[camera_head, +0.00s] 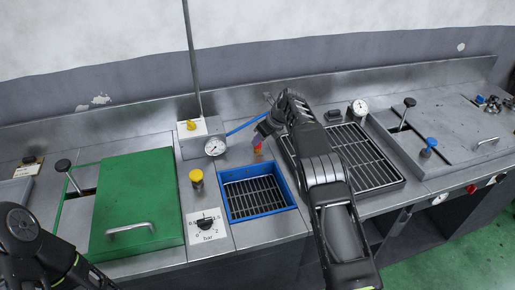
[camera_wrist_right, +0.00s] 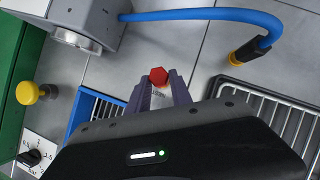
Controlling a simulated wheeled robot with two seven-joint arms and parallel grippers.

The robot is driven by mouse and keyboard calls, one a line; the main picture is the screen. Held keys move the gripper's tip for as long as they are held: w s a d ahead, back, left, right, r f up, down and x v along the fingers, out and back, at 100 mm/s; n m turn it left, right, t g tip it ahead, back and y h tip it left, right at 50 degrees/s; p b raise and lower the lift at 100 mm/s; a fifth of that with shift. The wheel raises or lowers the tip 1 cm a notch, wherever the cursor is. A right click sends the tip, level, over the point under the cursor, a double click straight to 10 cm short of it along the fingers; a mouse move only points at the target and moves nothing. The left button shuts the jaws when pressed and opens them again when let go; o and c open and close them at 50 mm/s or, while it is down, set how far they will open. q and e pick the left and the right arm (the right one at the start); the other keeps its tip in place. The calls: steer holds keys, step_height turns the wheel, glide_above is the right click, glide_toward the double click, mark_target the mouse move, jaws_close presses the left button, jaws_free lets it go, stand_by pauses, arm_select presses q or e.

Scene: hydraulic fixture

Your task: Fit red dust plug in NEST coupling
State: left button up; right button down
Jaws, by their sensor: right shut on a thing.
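The red dust plug (camera_wrist_right: 158,76) shows as a red hexagonal head at the fingertips of my right gripper (camera_wrist_right: 160,88) in the wrist view. The right gripper is shut on it. In the head view the right gripper (camera_head: 262,138) points down behind the blue-framed tray, with the red plug (camera_head: 257,149) below it. A coupling with black and yellow parts (camera_wrist_right: 245,52) ends the blue hose in the wrist view, apart from the plug. I cannot tell which coupling is NEST; small lettering by the fingertips is unreadable. My left arm shows at lower left, its fingertips out of frame.
The blue-framed tray (camera_head: 229,208) lies in front of the gripper and a dark-framed grating (camera_head: 388,183) to its right. A gauge (camera_head: 215,147), a yellow knob (camera_head: 196,176) and a green lid (camera_head: 140,215) stand to the left. The blue hose (camera_head: 247,125) runs behind.

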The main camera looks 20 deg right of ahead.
steer(key=shift+f, duration=0.2)
stand_by(0.5)
steer(key=c, duration=1.1)
jaws_free()
steer(key=shift+c, duration=0.3)
steer(key=c, duration=0.3)
steer(key=shift+c, duration=0.6)
jaws_close()
